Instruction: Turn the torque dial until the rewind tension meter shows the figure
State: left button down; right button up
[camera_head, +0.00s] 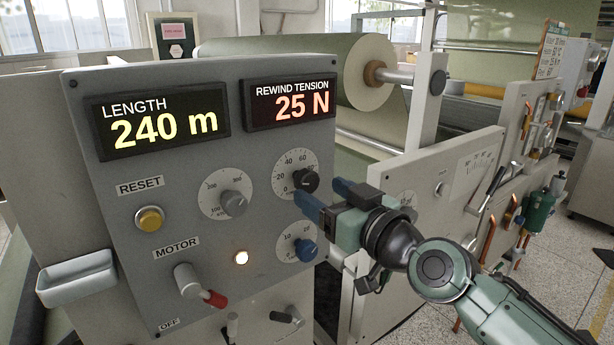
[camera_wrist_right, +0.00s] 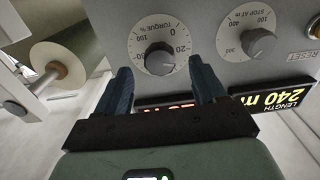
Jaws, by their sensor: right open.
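The torque dial (camera_head: 305,181) is a black knob on a round white scale on the grey control panel (camera_head: 110,210). The right wrist view shows the dial (camera_wrist_right: 161,58) upside down, labelled TORQUE %. The rewind tension meter (camera_head: 290,103) reads 25 N in red; in the right wrist view its display (camera_wrist_right: 165,101) is mostly hidden. My right gripper (camera_head: 316,190) is open, its blue fingers just in front of the dial. In the right wrist view the fingers (camera_wrist_right: 162,70) stand either side of the knob, with no clear contact. My left gripper is not in view.
The length display (camera_head: 165,120) reads 240 m. A grey stop dial (camera_head: 233,203), a blue knob (camera_head: 305,250), a yellow reset button (camera_head: 149,218) and a red-tipped motor lever (camera_head: 200,285) are nearby. A large paper roll (camera_head: 365,75) is behind. An orange-edged notice (camera_head: 550,48) has tiny text.

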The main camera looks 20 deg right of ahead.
aim_at(311, 185)
jog(key=p+x, duration=0.1)
jog(key=x, duration=0.4)
jog(key=shift+w+a+p, duration=0.1)
jog(key=shift+w+p, duration=0.2)
jog(key=shift+w, duration=0.05)
jog(key=c, duration=1)
